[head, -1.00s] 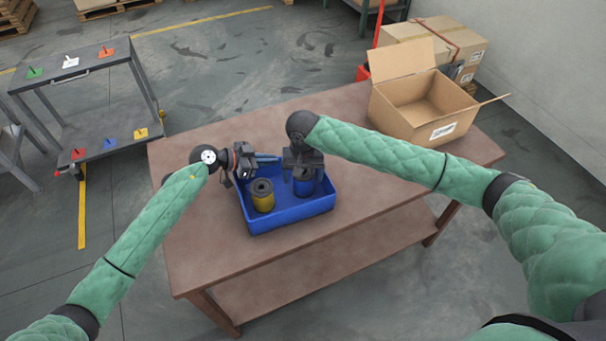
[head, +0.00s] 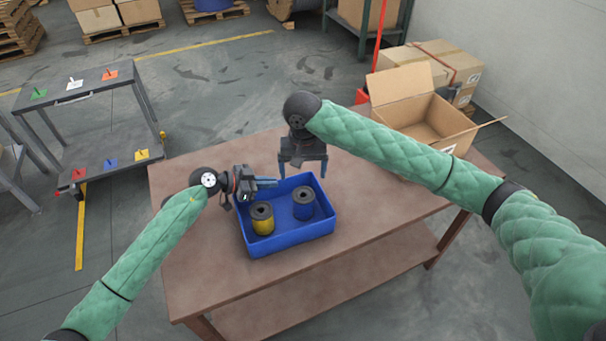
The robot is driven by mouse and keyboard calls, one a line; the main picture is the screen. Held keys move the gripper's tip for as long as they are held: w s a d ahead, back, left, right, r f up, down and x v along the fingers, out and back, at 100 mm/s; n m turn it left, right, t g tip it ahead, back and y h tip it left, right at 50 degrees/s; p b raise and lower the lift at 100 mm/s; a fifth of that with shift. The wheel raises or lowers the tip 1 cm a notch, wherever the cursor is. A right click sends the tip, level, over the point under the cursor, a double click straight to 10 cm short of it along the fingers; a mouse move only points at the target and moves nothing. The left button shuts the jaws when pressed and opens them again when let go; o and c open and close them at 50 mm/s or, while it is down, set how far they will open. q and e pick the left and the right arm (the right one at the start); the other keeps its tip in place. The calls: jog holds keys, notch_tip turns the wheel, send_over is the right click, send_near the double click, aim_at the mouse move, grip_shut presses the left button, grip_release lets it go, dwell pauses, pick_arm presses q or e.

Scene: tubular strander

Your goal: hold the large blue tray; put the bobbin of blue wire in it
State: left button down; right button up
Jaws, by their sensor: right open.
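The large blue tray (head: 290,246) sits on the brown table. The bobbin of blue wire (head: 304,207) stands upright inside it, on the right side. My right gripper (head: 303,170) is open and empty, raised near the tray's back rim, clear of the bobbin. My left gripper (head: 266,183) is at the tray's back-left rim, its fingers pointing right along it. I cannot tell from this view whether its fingers are closed on the rim.
A bobbin of yellow wire (head: 262,220) stands in the tray, left of the blue one. An open cardboard box (head: 424,122) is at the table's back right. The brown table (head: 205,262) is clear at the front and left. A grey cart (head: 90,92) stands beyond the table's left side.

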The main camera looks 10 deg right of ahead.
pick_arm(q)
jog(key=c, duration=1.5)
grip_release()
jog(key=shift+c, duration=0.2)
jog(key=v, duration=1.2)
